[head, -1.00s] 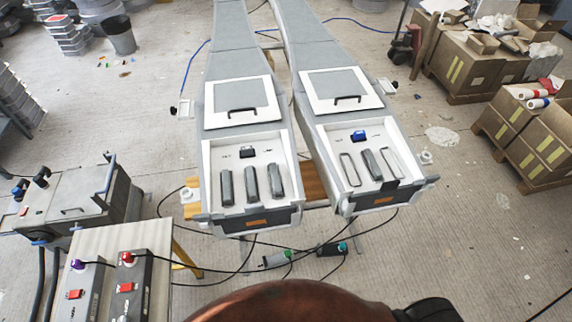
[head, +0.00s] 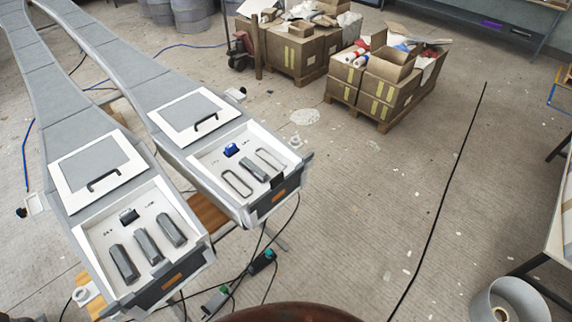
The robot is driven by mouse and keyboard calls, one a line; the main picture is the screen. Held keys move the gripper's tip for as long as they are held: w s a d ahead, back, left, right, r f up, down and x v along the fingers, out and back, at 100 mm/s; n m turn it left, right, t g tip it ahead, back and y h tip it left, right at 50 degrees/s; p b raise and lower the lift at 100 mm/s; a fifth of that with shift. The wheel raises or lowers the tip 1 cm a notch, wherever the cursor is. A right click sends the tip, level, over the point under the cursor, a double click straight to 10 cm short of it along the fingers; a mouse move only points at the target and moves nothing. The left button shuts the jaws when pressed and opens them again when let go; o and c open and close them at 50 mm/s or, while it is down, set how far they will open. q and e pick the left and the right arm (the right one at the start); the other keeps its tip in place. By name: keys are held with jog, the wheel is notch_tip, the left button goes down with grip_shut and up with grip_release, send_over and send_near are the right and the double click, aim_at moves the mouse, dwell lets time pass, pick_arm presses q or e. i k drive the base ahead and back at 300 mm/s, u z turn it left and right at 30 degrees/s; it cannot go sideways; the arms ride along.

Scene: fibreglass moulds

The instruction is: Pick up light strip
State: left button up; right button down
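I cannot identify a light strip for certain in the head view. A thin purple bar (head: 492,24) and a dark bar (head: 521,32) sit at the shelf edge in the upper right, too small to tell what they are. Neither of my grippers is in view.
Two long grey moulds with open white trays, the left (head: 140,250) and right (head: 240,170), fill the left side. Boxes on pallets (head: 385,90) stand at the back. A table (head: 558,230) and a grey bin (head: 508,302) are at right.

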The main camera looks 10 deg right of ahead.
aim_at(126, 267)
jog(key=u, duration=4.65)
jog(key=k, duration=1.7)
jog(key=z, duration=1.2)
jog(key=i, duration=0.25)
jog(key=z, duration=0.05)
